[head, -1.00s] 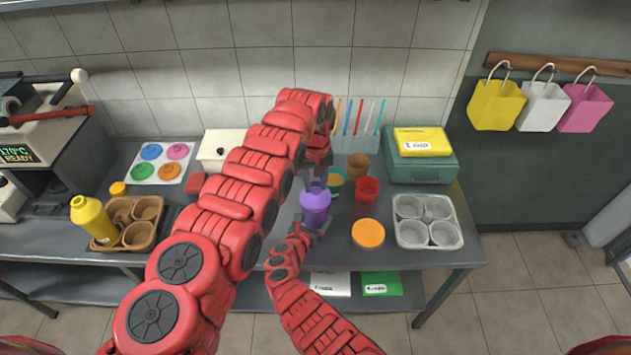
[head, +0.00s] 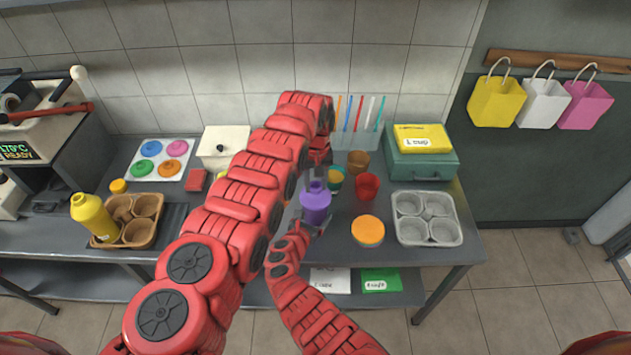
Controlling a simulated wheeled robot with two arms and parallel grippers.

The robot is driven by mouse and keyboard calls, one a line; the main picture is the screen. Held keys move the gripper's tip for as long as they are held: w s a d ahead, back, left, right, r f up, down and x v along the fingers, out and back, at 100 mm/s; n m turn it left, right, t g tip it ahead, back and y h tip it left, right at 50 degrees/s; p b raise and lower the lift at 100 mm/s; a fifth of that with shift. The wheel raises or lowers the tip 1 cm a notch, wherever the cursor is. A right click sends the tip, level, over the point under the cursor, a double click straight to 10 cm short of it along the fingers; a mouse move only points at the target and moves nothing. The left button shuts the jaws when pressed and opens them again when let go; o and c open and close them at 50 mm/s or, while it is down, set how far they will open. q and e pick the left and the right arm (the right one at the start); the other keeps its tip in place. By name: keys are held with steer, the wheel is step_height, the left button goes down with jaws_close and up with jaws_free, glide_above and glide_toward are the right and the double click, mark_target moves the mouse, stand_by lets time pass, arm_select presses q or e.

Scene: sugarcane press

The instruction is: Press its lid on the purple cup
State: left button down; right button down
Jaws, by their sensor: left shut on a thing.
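The purple cup (head: 315,207) stands upright near the front middle of the counter. A narrower purple piece, which looks like its lid (head: 316,187), is on top of it. I cannot tell whether it is fully seated. My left gripper (head: 317,177) comes down from above and is shut on this top piece; my arm partly hides its fingers. My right gripper (head: 312,229) is low at the front of the cup, its grey fingers close around the cup's lower part. Whether they grip it is unclear.
A red cup (head: 367,187), a brown cup (head: 358,162) and an orange-topped container (head: 368,231) stand to the right. A grey cup tray (head: 428,234) is farther right. A tray of coloured lids (head: 160,160) and a yellow bottle (head: 92,216) are at left.

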arm_select(q)
steer(key=shift+c, duration=1.8)
jaws_free()
step_height(320, 180, up, 12)
arm_select(e)
jaws_free()
